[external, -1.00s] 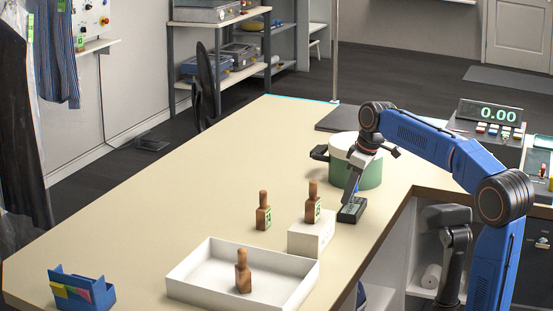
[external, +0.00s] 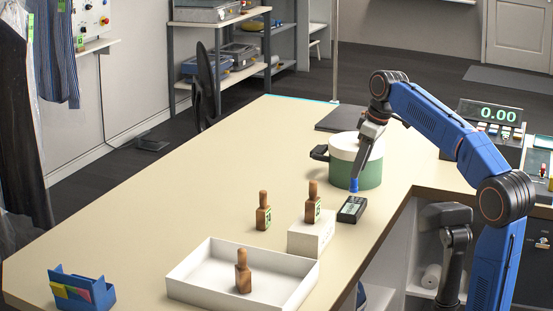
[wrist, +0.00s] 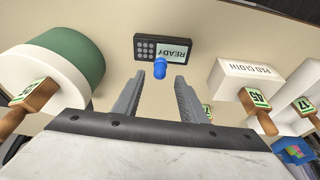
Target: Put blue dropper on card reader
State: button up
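The blue dropper (external: 354,185) shows just below my fingertips, at the far end of the dark card reader (external: 352,209). In the wrist view the dropper (wrist: 160,68) overlaps the edge of the card reader (wrist: 165,47), whose screen reads READY. I cannot tell whether it rests on the reader or beside it. My gripper (external: 357,173) is above the dropper, pointing down. In the wrist view its fingers (wrist: 157,92) are spread, with a gap on each side of the dropper.
A green pot with a white lid (external: 360,165) stands close behind. A white block (external: 311,236) bears a wooden bottle (external: 313,203); another (external: 263,212) stands beside it. A white tray (external: 195,288) holds a third.

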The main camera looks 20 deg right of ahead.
jog(key=shift+v, duration=1.3)
jog(key=s+d+f+m, duration=0.3)
jog(key=s+d+f, duration=0.1)
jog(key=s+f, duration=0.5)
jog(key=s+d+f+m+t+h, duration=0.1)
jog(key=s+d+f+m, duration=0.2)
jog(key=s+f, duration=0.7)
jog(key=s+d+f+m+t+h, duration=0.1)
jog(key=s+d+f+m, duration=0.2)
jog(key=s+f, duration=0.7)
notch_tip(320, 180, down, 6)
jog(key=d, duration=0.2)
jog(key=shift+d+r, duration=0.15)
jog(key=shift+d, duration=0.15)
